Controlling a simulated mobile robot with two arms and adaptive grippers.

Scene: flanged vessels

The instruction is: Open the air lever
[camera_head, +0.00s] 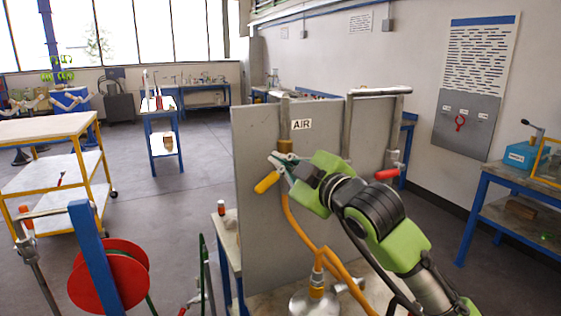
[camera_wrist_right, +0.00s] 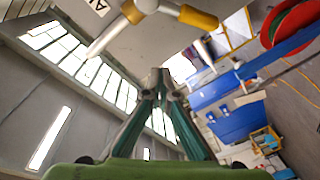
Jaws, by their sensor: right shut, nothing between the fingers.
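The air lever (camera_head: 266,182) has a yellow handle and points down to the left, below the AIR label (camera_head: 301,124) on the grey upright panel (camera_head: 262,235). A brass fitting (camera_head: 286,146) sits just above it on a vertical pipe. My right gripper (camera_head: 287,168) is at the lever in the head view and partly hides its pivot. In the right wrist view the fingers (camera_wrist_right: 161,82) are shut with nothing between them. The yellow handle (camera_wrist_right: 198,17) shows above the fingertips there, apart from them in the picture. My left gripper is not in view.
A red-handled lever (camera_head: 387,174) is on the panel's right side. An orange hose (camera_head: 297,225) runs down from the brass fitting to a metal flanged vessel (camera_head: 313,302). A red reel (camera_head: 108,275) stands at lower left.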

